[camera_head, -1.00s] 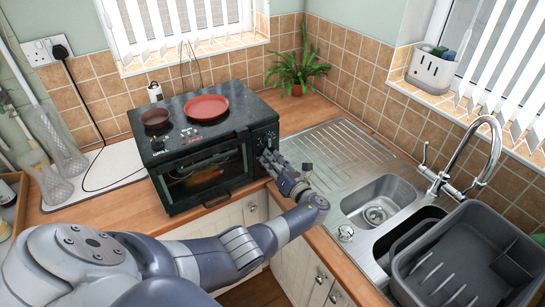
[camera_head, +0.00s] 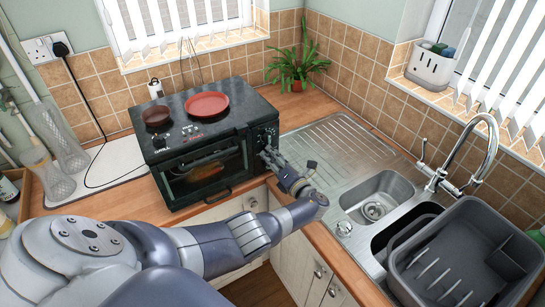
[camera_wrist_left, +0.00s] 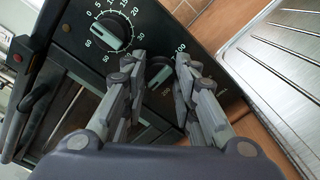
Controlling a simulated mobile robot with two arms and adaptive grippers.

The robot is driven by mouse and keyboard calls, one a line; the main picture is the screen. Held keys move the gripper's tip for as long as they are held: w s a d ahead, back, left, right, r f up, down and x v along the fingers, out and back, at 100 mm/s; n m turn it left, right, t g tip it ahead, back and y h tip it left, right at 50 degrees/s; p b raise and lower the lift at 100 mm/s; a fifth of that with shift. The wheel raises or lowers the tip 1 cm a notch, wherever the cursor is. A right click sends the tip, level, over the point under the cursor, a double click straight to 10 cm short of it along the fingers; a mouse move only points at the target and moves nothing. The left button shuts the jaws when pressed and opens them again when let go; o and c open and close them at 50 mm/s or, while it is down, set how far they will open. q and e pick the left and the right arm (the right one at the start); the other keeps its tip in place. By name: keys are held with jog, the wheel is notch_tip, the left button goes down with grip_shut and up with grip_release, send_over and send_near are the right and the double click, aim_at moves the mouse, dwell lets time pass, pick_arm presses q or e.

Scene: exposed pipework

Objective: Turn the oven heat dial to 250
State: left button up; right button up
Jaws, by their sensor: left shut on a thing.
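The black mini oven (camera_head: 205,140) stands on the wooden counter, its control panel (camera_head: 266,137) on the right side of its front. In the left wrist view, the oven heat dial (camera_wrist_left: 158,74) lies between the fingers of my left gripper (camera_wrist_left: 160,68), which is shut on it. "100" shows beside the right finger; the dial's exact setting is hard to read. A timer dial (camera_wrist_left: 115,32) with minute marks sits beside it, clear of the fingers. In the head view my left gripper (camera_head: 268,157) is at the panel and hides the lower dial. My right gripper is not in view.
A red pan (camera_head: 208,105) and a small brown dish (camera_head: 157,115) sit on the oven. The sink (camera_head: 382,195) and a grey dish rack (camera_head: 470,265) are to the right. A potted plant (camera_head: 297,68) stands in the corner behind.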

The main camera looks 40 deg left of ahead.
pick_arm(q)
jog(key=shift+a+r, duration=0.1)
jog(key=shift+r, duration=0.05)
jog(key=o, duration=1)
jog(key=shift+o, duration=0.2)
jog(key=shift+f, duration=0.2)
jog(key=v, duration=1.2)
